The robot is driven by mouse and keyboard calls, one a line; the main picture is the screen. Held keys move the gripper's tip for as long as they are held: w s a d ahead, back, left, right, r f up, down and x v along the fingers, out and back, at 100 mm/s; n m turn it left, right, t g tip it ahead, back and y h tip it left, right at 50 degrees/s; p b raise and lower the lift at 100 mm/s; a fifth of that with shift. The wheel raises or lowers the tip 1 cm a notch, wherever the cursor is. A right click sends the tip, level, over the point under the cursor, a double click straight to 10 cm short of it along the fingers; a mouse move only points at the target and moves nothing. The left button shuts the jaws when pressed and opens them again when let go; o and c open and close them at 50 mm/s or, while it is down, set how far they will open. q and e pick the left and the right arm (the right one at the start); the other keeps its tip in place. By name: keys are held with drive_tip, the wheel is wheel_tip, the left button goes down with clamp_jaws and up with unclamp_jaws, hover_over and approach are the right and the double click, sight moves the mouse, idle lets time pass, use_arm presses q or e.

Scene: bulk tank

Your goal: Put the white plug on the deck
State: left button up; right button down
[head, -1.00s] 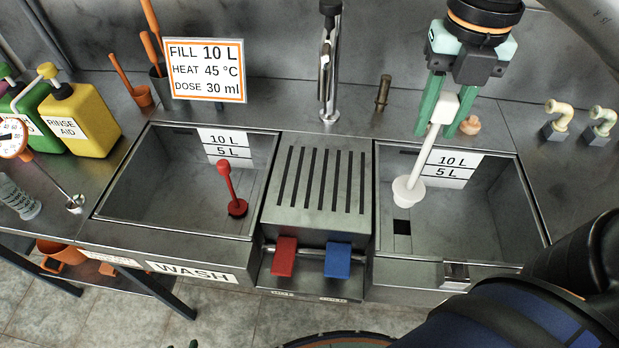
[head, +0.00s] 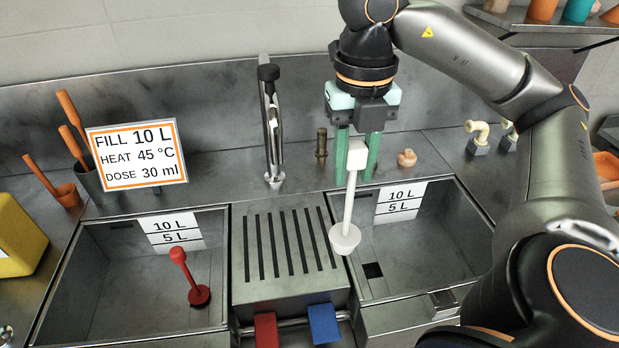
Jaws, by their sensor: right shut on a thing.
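The white plug (head: 346,238) hangs from my right gripper (head: 357,165), which is shut on the block at the top of its stem. The plug's round base is lowest, over the left edge of the right basin (head: 430,254), near the slotted deck. The stem tilts slightly. The deck (head: 290,237) is the grey metal panel with dark slots between the two basins. Its top is bare. My left gripper is not in view.
A red plug (head: 190,277) stands in the left basin (head: 120,290). A tap (head: 271,130) rises behind the deck. Red (head: 265,329) and blue (head: 323,323) blocks sit at the deck's front. A sign (head: 137,155) stands back left.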

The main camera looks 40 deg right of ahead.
drive_tip(key=w+f+b, duration=0.5)
drive_tip(key=w+f, duration=0.2)
drive_tip(key=f, duration=0.3)
drive_tip(key=shift+a, duration=0.15)
drive_tip(key=c, duration=0.6)
unclamp_jaws()
drive_tip(key=shift+f, duration=0.15)
drive_tip(key=shift+o, duration=0.2)
wheel_tip(320, 180, up, 12)
drive_tip(key=p, duration=0.6)
drive_tip(key=shift+r+p, duration=0.2)
drive_tip(key=shift+p, duration=0.2)
